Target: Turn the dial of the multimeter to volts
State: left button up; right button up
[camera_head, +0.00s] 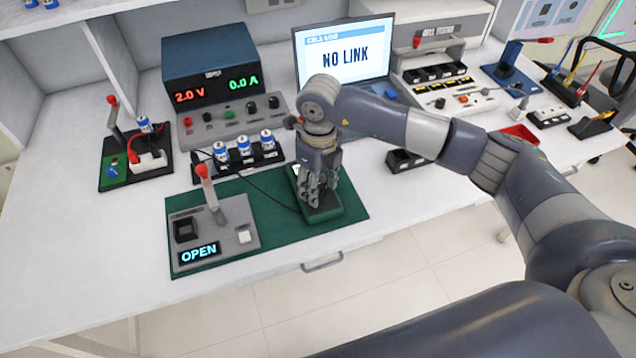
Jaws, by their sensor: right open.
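A green handheld device, which looks like the multimeter (326,214), lies on the green mat (270,198) near the bench's front edge. My right gripper (320,194) points down over it, fingers spread and open. The gripper hides most of the device's face, so its dial and the dial's setting cannot be seen. I cannot tell whether the fingertips touch the device. My left gripper is not in view.
A grey fixture (237,242) reading OPEN, with a red-knobbed lever, stands left on the mat. Behind are a cell rack (262,160), a power supply (212,85) reading 2.0 V and 0.0 A, and a laptop (345,55) reading NO LINK. A black block (408,160) stands right.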

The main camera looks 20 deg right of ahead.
aim_at(319, 187)
jog(key=shift+r, duration=0.25)
notch_tip(319, 187, up, 12)
jog(key=shift+f, duration=0.25)
jog(key=shift+d, duration=0.1)
dwell(0.4)
